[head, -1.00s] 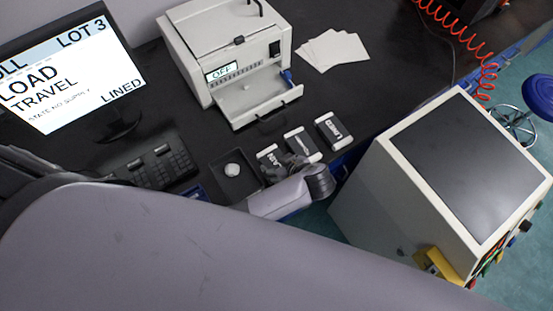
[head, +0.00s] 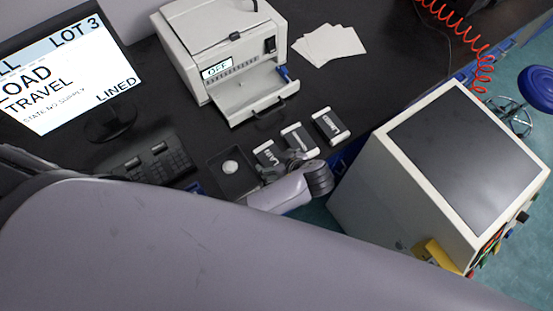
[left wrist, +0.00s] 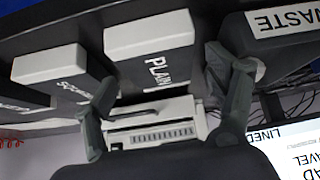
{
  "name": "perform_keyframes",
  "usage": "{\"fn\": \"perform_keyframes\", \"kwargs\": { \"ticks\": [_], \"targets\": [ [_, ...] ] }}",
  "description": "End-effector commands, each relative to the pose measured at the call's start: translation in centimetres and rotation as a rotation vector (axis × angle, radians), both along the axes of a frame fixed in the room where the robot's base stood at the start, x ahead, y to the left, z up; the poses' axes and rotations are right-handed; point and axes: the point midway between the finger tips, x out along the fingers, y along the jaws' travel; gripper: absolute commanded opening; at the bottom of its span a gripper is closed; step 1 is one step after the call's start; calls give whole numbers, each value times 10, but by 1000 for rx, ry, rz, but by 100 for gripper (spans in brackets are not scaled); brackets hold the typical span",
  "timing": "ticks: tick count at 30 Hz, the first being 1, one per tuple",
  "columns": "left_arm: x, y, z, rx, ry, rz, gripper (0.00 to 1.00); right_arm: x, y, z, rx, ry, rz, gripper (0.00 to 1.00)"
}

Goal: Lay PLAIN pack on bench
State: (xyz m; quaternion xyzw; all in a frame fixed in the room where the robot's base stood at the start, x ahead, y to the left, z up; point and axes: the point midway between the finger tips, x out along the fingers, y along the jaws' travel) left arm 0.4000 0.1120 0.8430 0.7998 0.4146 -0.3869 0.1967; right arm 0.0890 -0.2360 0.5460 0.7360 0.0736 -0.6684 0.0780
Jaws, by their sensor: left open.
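The PLAIN pack (head: 266,152), white with a dark band, lies on the black bench at the left end of a row of three packs. In the left wrist view the PLAIN pack (left wrist: 150,38) shows its label between the spread fingers. My left gripper (head: 288,163) is open at the near side of the row, close to the PLAIN pack and the middle pack (head: 299,138). In the left wrist view the left gripper (left wrist: 160,78) has its fingers apart; I cannot tell whether either touches the pack. The LINED pack (head: 331,127) lies at the right end. My right gripper is not in view.
A dark tray (head: 219,187) with a white round piece stands left of the packs. The white machine (head: 222,60) with its drawer out stands behind them. White sheets (head: 330,45) lie behind right. A large cabinet (head: 370,190) stands right of the bench edge. A keyboard (head: 150,165) lies left.

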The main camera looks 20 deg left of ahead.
Motion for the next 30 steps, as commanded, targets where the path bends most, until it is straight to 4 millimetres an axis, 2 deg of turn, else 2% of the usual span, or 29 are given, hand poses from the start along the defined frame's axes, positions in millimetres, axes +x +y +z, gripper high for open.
{"fn": "perform_keyframes", "kwargs": {
  "ticks": [6, 14, 15, 21, 30],
  "targets": [
    [-14, -20, 37, -4, 3, 0, 79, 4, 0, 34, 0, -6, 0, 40],
    [-31, -44, 73, -2, 2, 0, 79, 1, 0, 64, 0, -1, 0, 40],
    [-33, -48, 73, -3, 1, 0, 79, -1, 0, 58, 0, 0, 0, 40],
    [-40, -56, 86, -1, 1, 0, 79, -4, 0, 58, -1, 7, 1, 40],
    [-40, -58, 88, 0, 0, 0, 79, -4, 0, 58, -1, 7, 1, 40]
  ]
}}
